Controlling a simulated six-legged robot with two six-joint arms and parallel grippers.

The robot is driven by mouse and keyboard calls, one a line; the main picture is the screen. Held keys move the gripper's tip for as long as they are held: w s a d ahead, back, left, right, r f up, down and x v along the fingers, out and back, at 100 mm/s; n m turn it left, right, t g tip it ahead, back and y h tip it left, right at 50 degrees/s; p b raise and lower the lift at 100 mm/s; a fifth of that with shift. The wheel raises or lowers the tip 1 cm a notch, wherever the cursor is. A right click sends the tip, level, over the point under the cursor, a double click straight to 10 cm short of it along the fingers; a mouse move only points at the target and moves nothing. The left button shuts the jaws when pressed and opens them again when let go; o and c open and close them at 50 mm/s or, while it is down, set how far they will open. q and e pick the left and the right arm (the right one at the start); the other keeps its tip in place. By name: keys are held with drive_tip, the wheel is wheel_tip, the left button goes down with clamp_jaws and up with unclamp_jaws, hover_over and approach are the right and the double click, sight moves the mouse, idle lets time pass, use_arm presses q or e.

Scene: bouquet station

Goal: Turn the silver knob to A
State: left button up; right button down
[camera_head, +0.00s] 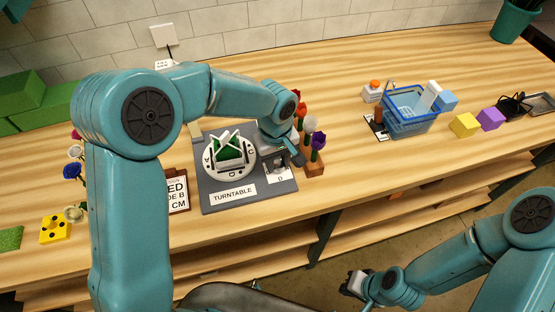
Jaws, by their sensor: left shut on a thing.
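The turntable station (215,199) is a dark grey board with a label reading TURNTABLE. On it is a round white dial (210,170) with letters on its rim and a green block with white pieces in its middle. My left gripper (277,158) points down at the right side of the board. It is shut on the silver knob, which the gripper mostly hides. A small plate with the letter D (280,179) shows just in front of it. I cannot read where the knob points. My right gripper (357,285) hangs off the table's front, far from the board; its jaws are unclear.
A wooden holder with flowers (314,163) stands close right of the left gripper. A sign (178,190) stands left of the board. A blue basket (408,127), yellow block (465,125) and purple block (491,119) are farther right.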

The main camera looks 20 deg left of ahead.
use_arm(q)
drive_tip(key=m+b, duration=0.1)
drive_tip(key=m, duration=0.2)
drive_tip(key=shift+m, duration=0.4)
drive_tip(key=m, duration=0.4)
drive_tip(key=shift+m+b, duration=0.3)
drive_tip(key=shift+b, duration=0.05)
drive_tip(key=m, duration=0.4)
drive_tip(key=shift+w, duration=0.1)
drive_tip(key=m, duration=0.6)
drive_tip(key=m+p, duration=0.1)
drive_tip(key=m, duration=0.3)
drive_tip(key=shift+g, duration=0.3)
drive_tip(key=m, duration=0.4)
drive_tip(key=shift+p, duration=0.35)
drive_tip(key=m+p, duration=0.1)
drive_tip(key=m, duration=0.3)
drive_tip(key=shift+y, duration=0.3)
drive_tip(key=m+p, duration=0.1)
drive_tip(key=m, duration=0.3)
drive_tip(key=shift+m, duration=0.3)
